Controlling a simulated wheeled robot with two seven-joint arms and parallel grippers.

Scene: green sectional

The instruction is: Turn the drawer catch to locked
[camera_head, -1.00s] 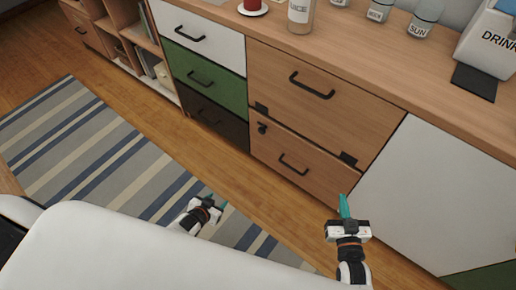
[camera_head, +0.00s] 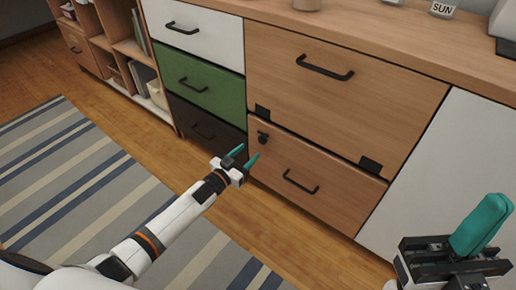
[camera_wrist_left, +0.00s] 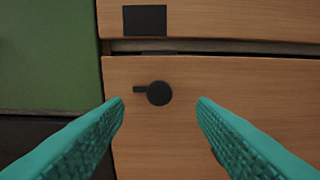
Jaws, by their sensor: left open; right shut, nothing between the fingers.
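The drawer catch (camera_head: 262,138) is a small dark round knob with a short lever, at the upper left of the lower wooden drawer (camera_head: 318,180). In the left wrist view the catch (camera_wrist_left: 158,93) has its lever pointing left, and it lies between my fingers in the picture, with nothing touching it. My left gripper (camera_head: 243,158) is open, in front of the cabinet and a little left of and below the catch. My right gripper (camera_head: 480,228) is shut and empty at the lower right, away from the catch.
Dark plates (camera_head: 371,164) sit at the seam under the upper wooden drawer (camera_head: 340,85). A narrow gap shows above the lower drawer in the wrist view. White, green (camera_head: 205,82) and black drawers stand left. Bare floor and a striped rug (camera_head: 90,190) lie in front.

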